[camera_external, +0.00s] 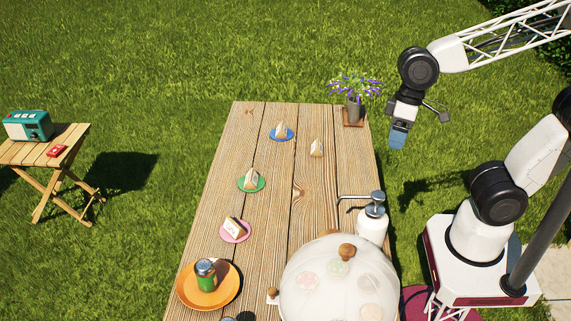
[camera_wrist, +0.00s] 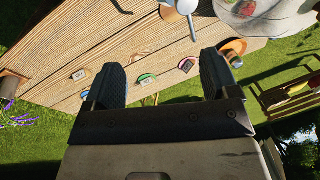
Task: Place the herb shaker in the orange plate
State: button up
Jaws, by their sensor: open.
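The herb shaker (camera_external: 206,274), a small green jar with a dark lid, stands upright on the orange plate (camera_external: 225,297) at the table's near left corner. My gripper (camera_external: 397,141) is open and empty, raised beyond the table's right edge near the flower pot, far from the shaker and plate. In the wrist view my gripper's two dark fingers (camera_wrist: 160,78) are wide apart with nothing held between them. Part of the orange plate (camera_wrist: 236,46) shows beside the right finger there; the shaker is hard to make out in that view.
A clear dome (camera_external: 320,268) and a pump bottle (camera_external: 372,225) stand at the near right. Blue (camera_external: 281,138), green (camera_external: 260,184) and pink (camera_external: 239,238) plates hold food wedges. Another wedge (camera_external: 317,149) lies on bare wood. A flower pot (camera_external: 353,111) stands at the far right corner.

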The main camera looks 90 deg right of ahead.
jog(key=s+d+n+h, duration=0.2)
jog(key=s+d, duration=0.1)
jog(key=s, duration=0.3)
jog(key=shift+s+d+t, duration=0.15)
jog(key=shift+t, duration=0.25)
dwell(0.9)
